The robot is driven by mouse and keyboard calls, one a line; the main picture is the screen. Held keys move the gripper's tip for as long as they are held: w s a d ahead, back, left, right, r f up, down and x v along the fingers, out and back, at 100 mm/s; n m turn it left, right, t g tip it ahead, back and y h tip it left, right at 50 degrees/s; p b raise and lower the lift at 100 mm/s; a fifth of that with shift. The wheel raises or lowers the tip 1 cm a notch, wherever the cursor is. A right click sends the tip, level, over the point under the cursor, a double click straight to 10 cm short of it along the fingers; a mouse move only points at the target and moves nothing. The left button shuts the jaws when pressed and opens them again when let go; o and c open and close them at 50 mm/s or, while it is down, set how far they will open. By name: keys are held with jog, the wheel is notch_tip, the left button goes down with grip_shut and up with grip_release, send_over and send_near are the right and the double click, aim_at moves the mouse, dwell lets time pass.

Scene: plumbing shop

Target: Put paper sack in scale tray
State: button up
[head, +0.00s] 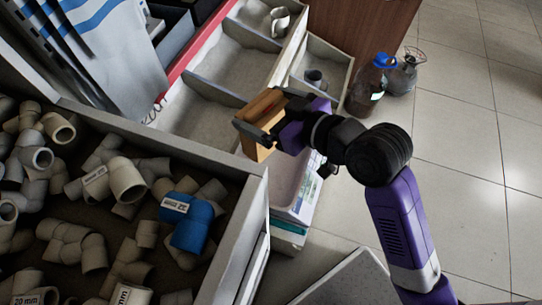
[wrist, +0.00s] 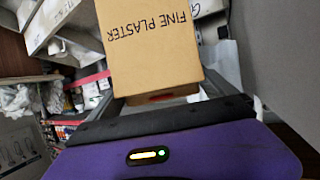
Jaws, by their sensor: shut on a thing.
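The paper sack (head: 258,149) is a tan block held in my gripper (head: 262,122). In the wrist view the sack (wrist: 150,45) fills the top middle and shows the words "FINE PLASTER", upside down. My gripper is shut on it, with a dark finger across its face in the head view. The scale tray (head: 283,178) is a pale, shallow surface below and slightly right of the sack, partly hidden by the sack and gripper. The sack appears above it and apart from it; the exact height is hard to tell.
A bin of grey pipe fittings (head: 222,144), with one blue fitting (head: 192,228), fills the lower left. Mostly empty compartments (head: 235,65) lie behind the gripper. Two bottles (head: 369,88) stand on the floor at right. The tiled floor (head: 470,130) is otherwise clear.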

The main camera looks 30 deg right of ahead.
notch_tip(320, 180, down, 19)
jog(key=b, duration=0.4)
jog(key=shift+r, duration=0.15)
jog(key=shift+f+b, duration=0.2)
jog(key=shift+b, duration=0.15)
jog(key=o, duration=1.7)
jog(key=shift+r, duration=0.1)
